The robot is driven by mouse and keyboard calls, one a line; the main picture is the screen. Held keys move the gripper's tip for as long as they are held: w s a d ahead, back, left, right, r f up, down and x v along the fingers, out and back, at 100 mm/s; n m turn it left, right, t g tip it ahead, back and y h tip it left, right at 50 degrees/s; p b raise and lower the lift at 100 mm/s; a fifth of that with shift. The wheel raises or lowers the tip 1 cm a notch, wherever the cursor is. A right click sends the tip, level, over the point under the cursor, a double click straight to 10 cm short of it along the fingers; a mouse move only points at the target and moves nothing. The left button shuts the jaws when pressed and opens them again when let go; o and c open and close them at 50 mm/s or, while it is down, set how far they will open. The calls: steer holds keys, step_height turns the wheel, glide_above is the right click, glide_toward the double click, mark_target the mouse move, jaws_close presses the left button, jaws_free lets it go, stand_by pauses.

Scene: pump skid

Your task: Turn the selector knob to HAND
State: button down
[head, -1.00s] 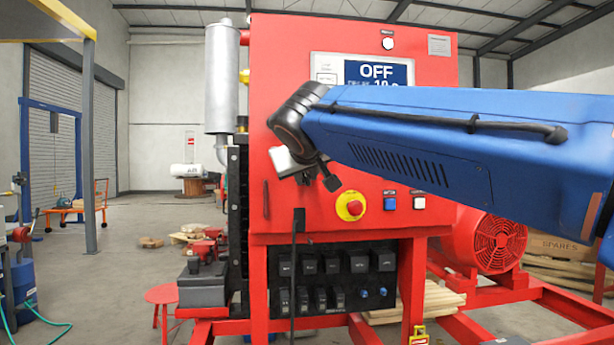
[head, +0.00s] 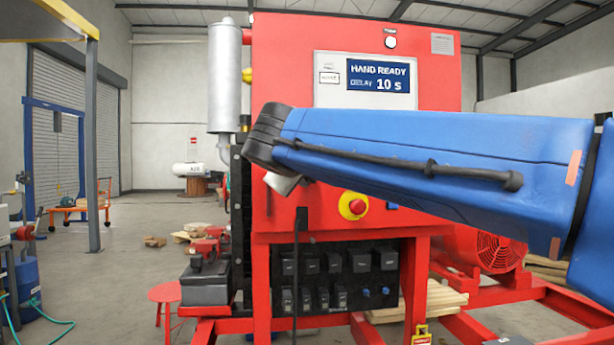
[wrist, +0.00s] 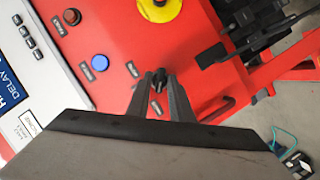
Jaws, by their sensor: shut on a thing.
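The selector knob (wrist: 159,79) is a small black knob on the red panel in the wrist view, with short labels around it. My gripper (wrist: 160,82) is shut on it, one finger on each side. The exact pointing direction of the knob is hard to read at this size. In the head view my blue arm hides the knob and the fingertips. The panel display (head: 379,77) reads HAND READY, DELAY 10 s.
A red emergency stop on a yellow ring (head: 353,205) sits close by on the panel (head: 280,70). Black boxes (head: 335,275) and a hanging cable lie below the panel.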

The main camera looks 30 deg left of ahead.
steer(key=shift+f, duration=0.1)
steer(key=c, duration=1.8)
jaws_free()
steer(key=shift+c, duration=0.2)
steer(key=v, duration=1.7)
steer(key=shift+s, duration=0.2)
steer(key=shift+d, duration=0.1)
